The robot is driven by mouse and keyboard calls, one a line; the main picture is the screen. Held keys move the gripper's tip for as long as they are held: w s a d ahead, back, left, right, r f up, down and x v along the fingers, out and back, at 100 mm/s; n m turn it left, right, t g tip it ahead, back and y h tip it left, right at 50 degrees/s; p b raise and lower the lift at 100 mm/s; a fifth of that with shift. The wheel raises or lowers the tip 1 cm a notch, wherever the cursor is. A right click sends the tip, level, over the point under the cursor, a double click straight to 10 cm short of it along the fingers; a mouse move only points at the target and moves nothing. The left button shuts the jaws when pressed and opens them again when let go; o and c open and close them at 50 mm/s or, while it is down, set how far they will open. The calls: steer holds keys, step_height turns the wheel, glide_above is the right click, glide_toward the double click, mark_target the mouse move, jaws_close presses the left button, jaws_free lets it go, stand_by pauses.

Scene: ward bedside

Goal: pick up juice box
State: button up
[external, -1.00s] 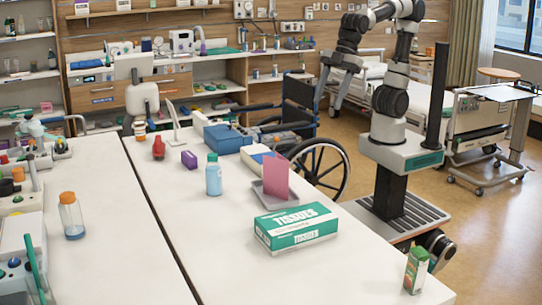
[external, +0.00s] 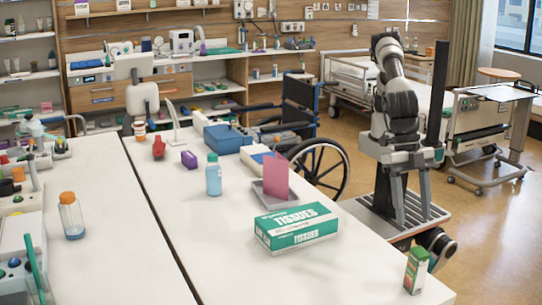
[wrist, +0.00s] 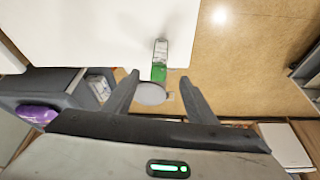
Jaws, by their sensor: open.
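My gripper (external: 412,208) is open and empty. It points down beyond the table's right edge, behind the juice box in the external view and apart from it. Both spread fingers also show in the wrist view (wrist: 160,78).
On the white table (external: 200,240) stand a green tissue box (external: 296,228), a tray (external: 268,196) with a pink card, and a blue bottle (external: 213,175). The table around the juice box is clear. A wheelchair (external: 315,150) and bed stand behind.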

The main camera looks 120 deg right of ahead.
mark_target(417, 267)
steer(key=x, duration=1.4)
steer(key=shift+a+f, duration=0.1)
steer(key=shift+f, duration=0.25)
steer(key=shift+c, duration=0.3)
steer(key=shift+r, duration=0.1)
steer(key=c, duration=1.2)
